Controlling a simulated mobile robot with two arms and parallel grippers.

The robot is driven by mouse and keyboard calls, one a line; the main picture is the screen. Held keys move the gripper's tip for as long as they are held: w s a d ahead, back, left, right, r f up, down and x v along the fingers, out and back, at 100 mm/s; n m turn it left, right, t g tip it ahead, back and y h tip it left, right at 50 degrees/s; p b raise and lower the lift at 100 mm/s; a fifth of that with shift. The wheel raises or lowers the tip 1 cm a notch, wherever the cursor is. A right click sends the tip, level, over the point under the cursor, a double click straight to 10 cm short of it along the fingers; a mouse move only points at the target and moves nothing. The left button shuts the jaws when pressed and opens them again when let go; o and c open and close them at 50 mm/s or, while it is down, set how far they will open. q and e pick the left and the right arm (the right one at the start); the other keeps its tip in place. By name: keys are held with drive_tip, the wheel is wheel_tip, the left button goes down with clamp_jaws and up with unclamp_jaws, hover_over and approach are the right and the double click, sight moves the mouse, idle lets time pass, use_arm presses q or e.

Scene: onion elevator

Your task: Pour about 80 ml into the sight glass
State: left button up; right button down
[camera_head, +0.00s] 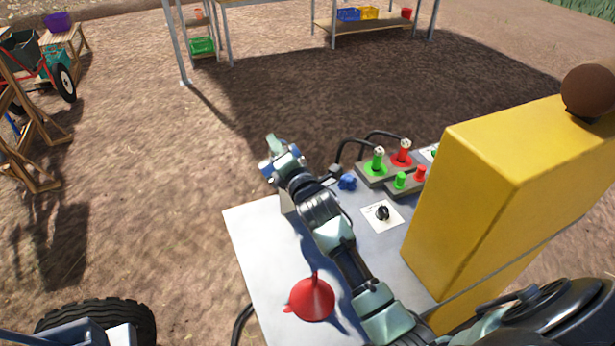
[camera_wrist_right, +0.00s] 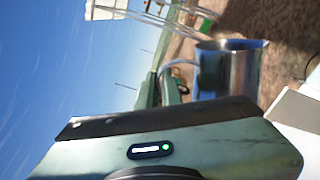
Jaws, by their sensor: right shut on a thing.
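My right gripper (camera_head: 273,158) reaches over the far left corner of the grey machine top (camera_head: 254,248). In the right wrist view, its fingers (camera_wrist_right: 168,88) are shut on the handle of a shiny metal jug (camera_wrist_right: 212,72). In the head view the gripper mostly hides the jug. A red funnel (camera_head: 312,299) stands on the machine top beside my right arm. I cannot make out the sight glass or any liquid. My left gripper is not in view.
A tall yellow housing (camera_head: 500,190) stands right of my arm. Green and red levers (camera_head: 377,160), a blue knob (camera_head: 347,182) and a black dial (camera_head: 382,213) sit near the far edge. A tyre (camera_head: 100,314) is at lower left. Bare ground lies beyond.

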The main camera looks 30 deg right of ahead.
sight(290, 146)
drive_tip(key=shift+d+m+b, duration=0.3)
drive_tip(key=shift+d+m, duration=0.2)
drive_tip(key=shift+m, duration=0.2)
drive_tip(key=shift+d+f+m, duration=0.25)
drive_tip(key=shift+d+m, duration=0.45)
drive_tip(key=shift+m, duration=0.2)
idle(1.7)
drive_tip(key=shift+d+r+m+p, duration=0.3)
drive_tip(key=shift+d+m+p, duration=0.4)
idle(0.7)
drive_tip(key=shift+f, duration=0.1)
drive_tip(key=shift+a+f+n+b, duration=0.3)
drive_tip(key=shift+a+n+b, duration=0.15)
drive_tip(key=shift+a+b, duration=0.05)
drive_tip(key=shift+a+f+n+b, duration=0.25)
drive_tip(key=shift+a+n+b, duration=0.2)
drive_tip(key=shift+b, duration=0.05)
drive_tip(key=shift+a+r+n, duration=0.6)
drive_tip(key=shift+a+n, duration=0.05)
drive_tip(key=shift+n, duration=0.05)
drive_tip(key=shift+a+r+n+p, duration=0.1)
drive_tip(key=shift+a+n+p, duration=0.15)
drive_tip(key=shift+p, duration=0.25)
